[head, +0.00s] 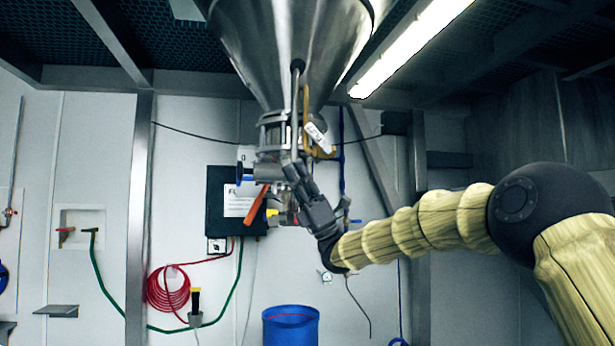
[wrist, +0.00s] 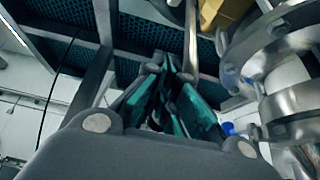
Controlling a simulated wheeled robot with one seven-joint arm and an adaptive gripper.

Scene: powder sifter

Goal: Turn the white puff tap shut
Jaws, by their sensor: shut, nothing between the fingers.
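A white lever-like piece (head: 317,136) with small dark lettering, which looks like the white puff tap, sits beside an ochre fitting (head: 325,152) below the steel hopper. It slants down to the right. I cannot make it out in the wrist view. My gripper (head: 291,166) is shut and empty, pointing up just below and left of the white piece, in front of the metal valve body; contact cannot be told. In the wrist view the shut fingers (wrist: 174,75) have teal pads, and steel pipework (wrist: 285,70) stands close at their right.
The steel hopper (head: 290,45) hangs above. An orange lever (head: 255,204) and a blue handle (head: 240,172) lie left of my gripper. A blue drum (head: 291,327) stands below. A red coiled hose (head: 168,290) hangs on the wall. A steel post (head: 139,200) stands at left.

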